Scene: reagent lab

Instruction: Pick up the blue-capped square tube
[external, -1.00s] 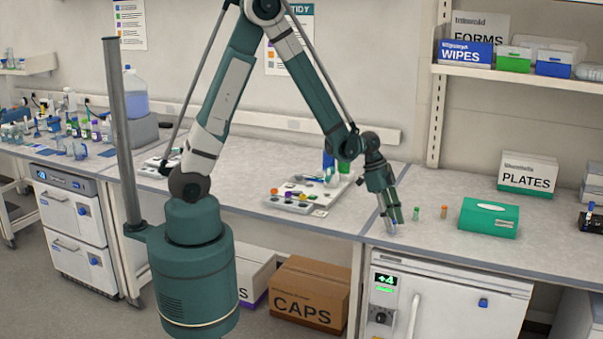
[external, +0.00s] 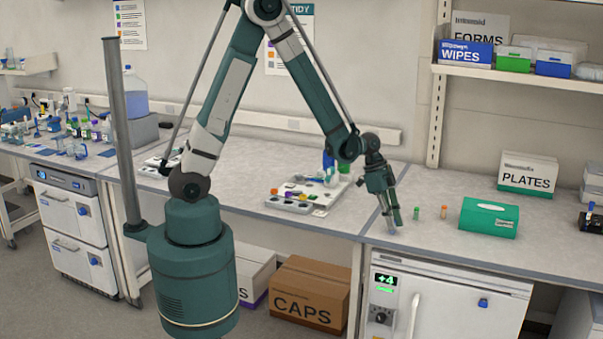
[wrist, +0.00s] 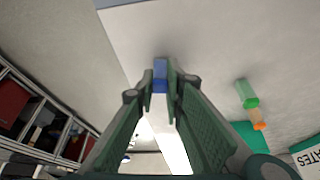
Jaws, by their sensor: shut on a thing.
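The blue-capped square tube (wrist: 160,68) shows in the wrist view between my fingertips, with its blue upper part visible and the rest hidden by the fingers. My gripper (wrist: 160,85) is shut on it. In the external view my gripper (external: 393,226) points down at the bench near its front edge, left of the small tubes. The tube is very small there and mostly hidden by the fingers.
A green-capped tube (external: 416,213) and an orange-capped tube (external: 444,212) stand right of my gripper. A green box (external: 489,217) lies farther right. A white tray (external: 300,201) with coloured items is to the left. The bench's front edge is close.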

